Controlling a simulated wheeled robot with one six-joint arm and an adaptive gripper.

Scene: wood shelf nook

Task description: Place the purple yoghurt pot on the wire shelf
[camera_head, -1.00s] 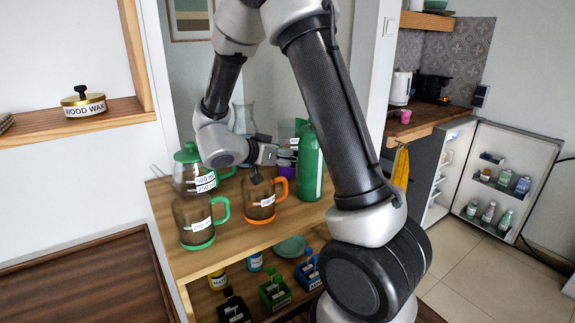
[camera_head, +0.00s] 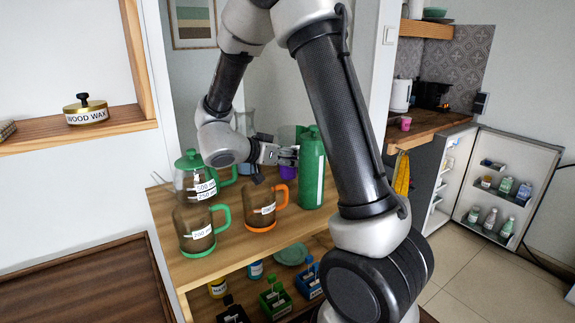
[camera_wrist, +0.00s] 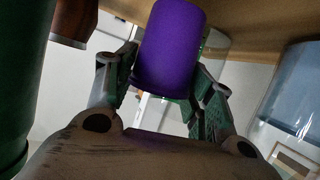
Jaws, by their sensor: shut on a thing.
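The purple yoghurt pot (camera_wrist: 170,45) is between the two fingers of my gripper (camera_wrist: 165,85) in the wrist view, and the fingers are shut on it. In the head view a small part of the pot (camera_head: 288,172) shows below my gripper (camera_head: 284,156). It is behind the orange-handled mug (camera_head: 262,206) and left of the green bottle (camera_head: 311,170). I cannot tell whether the pot touches the wooden top (camera_head: 290,233). I cannot make out a wire shelf; the open fridge (camera_head: 462,165) is at the right, its inside mostly hidden.
A green-handled mug (camera_head: 193,230) and a lidded glass pot (camera_head: 190,180) crowd the wooden top. Several small items stand on the level below. The fridge door (camera_head: 513,160) holds bottles in its racks. The tiled floor (camera_head: 470,260) before the fridge is clear.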

